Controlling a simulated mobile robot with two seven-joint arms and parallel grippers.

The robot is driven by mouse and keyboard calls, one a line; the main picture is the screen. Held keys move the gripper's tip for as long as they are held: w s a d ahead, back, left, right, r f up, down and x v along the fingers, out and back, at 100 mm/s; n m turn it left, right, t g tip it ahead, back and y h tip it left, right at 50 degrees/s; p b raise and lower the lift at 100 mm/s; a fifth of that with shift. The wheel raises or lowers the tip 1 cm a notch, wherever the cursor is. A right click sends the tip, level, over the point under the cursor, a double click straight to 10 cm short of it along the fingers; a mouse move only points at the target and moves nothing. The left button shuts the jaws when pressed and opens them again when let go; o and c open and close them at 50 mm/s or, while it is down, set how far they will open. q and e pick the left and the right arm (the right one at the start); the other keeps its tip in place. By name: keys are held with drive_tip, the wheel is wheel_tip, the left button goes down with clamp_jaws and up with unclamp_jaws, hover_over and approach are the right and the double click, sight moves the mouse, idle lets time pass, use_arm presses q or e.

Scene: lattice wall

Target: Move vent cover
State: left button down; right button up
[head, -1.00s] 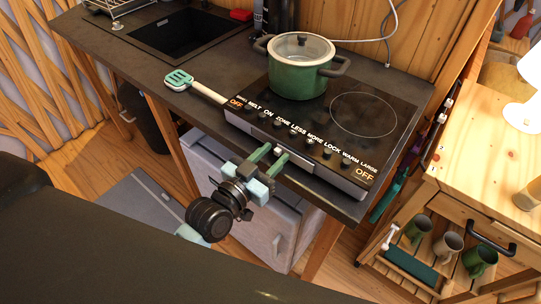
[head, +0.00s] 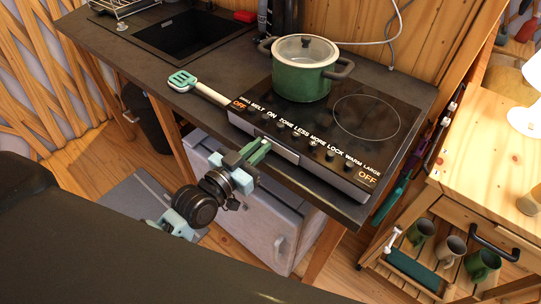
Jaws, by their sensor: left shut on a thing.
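A pale grey vent cover (head: 284,152) shows as a short strip along the front edge of the black stove (head: 325,120). My left gripper (head: 262,147) is at its left end, against the stove's front. Its fingers are shut on a small part there, which looks like part of the cover; the fingers mostly hide it. My right gripper is not in view.
A green pot (head: 302,82) with a lid stands on the stove. A spatula (head: 197,88) lies on the dark counter (head: 158,67) to the left. The sink (head: 185,32) is behind it. A wooden cart (head: 480,140) with several mugs stands right.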

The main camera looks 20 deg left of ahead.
use_arm(q)
drive_tip(key=a, duration=0.2)
drive_tip(key=w+a, duration=0.1)
drive_tip(key=a, duration=0.1)
drive_tip(key=shift+w+f, duration=0.1)
drive_tip(key=shift+w, duration=0.05)
drive_tip(key=shift+w+a, duration=0.1)
drive_tip(key=shift+a, duration=0.15)
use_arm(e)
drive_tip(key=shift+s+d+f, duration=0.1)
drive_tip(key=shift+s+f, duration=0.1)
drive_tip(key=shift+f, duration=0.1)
use_arm(q)
drive_tip(key=c, duration=1.4)
unclamp_jaws()
drive_tip(key=shift+a, duration=0.1)
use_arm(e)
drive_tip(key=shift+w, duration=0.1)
use_arm(q)
drive_tip(key=b, duration=0.1)
approach(253, 131)
drive_tip(key=shift+v, duration=0.8)
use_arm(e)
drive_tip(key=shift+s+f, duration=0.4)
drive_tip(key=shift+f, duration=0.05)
use_arm(q)
drive_tip(key=shift+w, duration=0.1)
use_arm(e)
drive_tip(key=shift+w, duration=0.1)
